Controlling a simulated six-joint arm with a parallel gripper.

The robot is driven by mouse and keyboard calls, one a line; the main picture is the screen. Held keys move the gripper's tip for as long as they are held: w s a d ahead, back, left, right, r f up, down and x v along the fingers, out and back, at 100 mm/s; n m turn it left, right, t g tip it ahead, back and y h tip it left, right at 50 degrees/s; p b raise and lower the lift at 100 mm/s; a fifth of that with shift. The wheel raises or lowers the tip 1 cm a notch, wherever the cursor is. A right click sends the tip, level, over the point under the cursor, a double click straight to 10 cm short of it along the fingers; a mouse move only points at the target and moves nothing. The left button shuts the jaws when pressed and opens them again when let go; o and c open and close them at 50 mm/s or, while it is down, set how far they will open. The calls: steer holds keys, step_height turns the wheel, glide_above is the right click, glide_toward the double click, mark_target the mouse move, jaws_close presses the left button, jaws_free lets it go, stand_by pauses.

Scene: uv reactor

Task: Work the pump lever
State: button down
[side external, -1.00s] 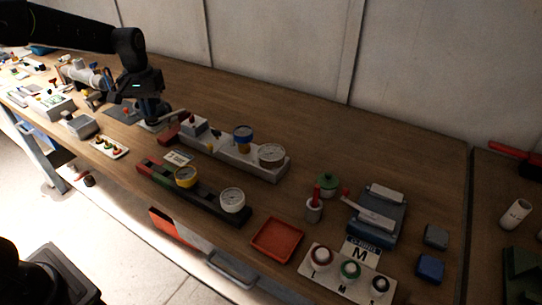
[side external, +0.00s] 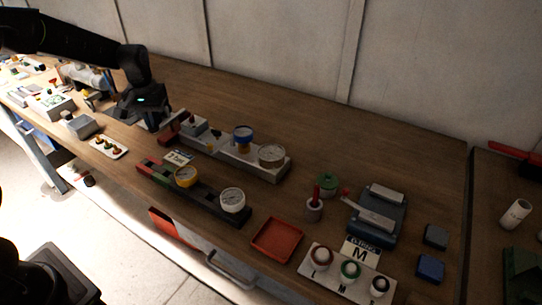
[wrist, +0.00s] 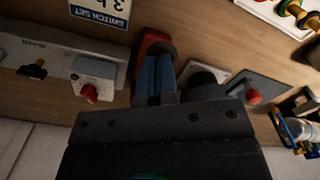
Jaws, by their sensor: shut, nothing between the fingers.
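My gripper (wrist: 155,80) shows two blue fingers pressed together in the wrist view, with nothing visible between them. In the side view my gripper (side external: 153,123) is low over the far left part of the bench. A dark round body (wrist: 204,82) on a pale plate is just right of the fingers, partly hidden by my gripper. A red knob (wrist: 253,97) shows farther right; it may be the pump lever's end, but its link to the body is hidden. A red block (wrist: 150,44) with a dark round part lies just beyond the fingertips; I cannot tell if they touch.
A long grey gauge base (side external: 283,172) and a dark gauge strip (side external: 215,197) lie to the right. The bench behind is clear.

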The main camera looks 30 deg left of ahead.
steer(key=shift+f, duration=0.25)
steer(key=shift+r, duration=2.85)
steer(key=shift+f, duration=0.15)
steer(key=shift+f, duration=2.65)
steer(key=shift+r, duration=2.8)
steer(key=shift+f, duration=0.1)
